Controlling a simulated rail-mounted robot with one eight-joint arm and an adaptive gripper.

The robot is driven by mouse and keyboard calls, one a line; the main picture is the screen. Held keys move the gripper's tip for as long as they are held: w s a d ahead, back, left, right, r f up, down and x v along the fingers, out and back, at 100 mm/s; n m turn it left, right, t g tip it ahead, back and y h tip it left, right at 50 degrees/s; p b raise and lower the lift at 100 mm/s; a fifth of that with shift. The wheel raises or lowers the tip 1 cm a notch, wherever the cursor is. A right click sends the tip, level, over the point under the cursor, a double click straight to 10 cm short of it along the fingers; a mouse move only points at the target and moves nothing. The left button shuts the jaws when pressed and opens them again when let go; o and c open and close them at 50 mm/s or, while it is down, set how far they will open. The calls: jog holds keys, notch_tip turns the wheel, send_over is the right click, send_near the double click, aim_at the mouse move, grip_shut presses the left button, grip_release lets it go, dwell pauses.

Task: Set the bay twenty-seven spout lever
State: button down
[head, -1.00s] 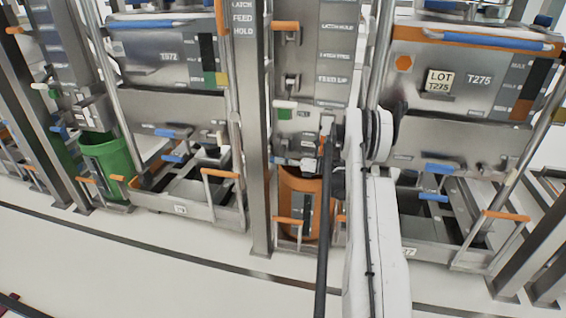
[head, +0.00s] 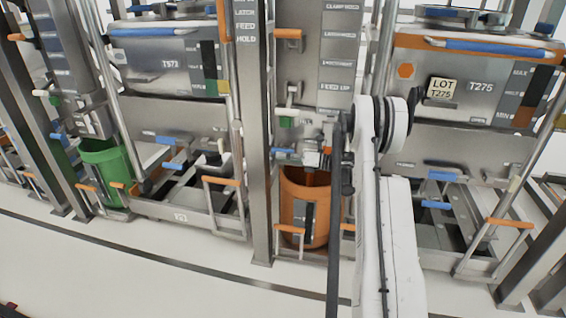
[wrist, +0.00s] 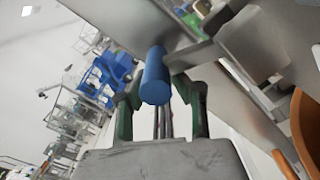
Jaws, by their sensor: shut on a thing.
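In the wrist view my gripper (wrist: 160,100) is shut on a blue cylindrical handle (wrist: 156,72), with a dark green finger on either side of it. In the head view my gripper (head: 326,150) is at the spout area of the middle column, partly hidden by my arm. A small blue handle (head: 283,153) shows just left of it. An orange bucket (head: 293,205) stands below the spout; its rim also shows in the wrist view (wrist: 306,125). I cannot read the bay number here.
A steel bin marked T275 (head: 470,85) with a lot tag stands at right, and another steel bin (head: 150,62) at left. A green bucket (head: 104,165) stands further left. Steel posts (head: 258,150) flank the middle column. The pale floor (head: 150,270) in front is clear.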

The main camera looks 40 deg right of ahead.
jog(key=shift+w+d+r, duration=0.25)
jog(key=shift+d+r, duration=0.25)
dwell(0.3)
jog(key=c, duration=1.5)
grip_release()
jog(key=shift+o, duration=0.2)
jog(key=v, duration=1.1)
jog(key=shift+s+f, duration=0.4)
jog(key=shift+s, duration=0.05)
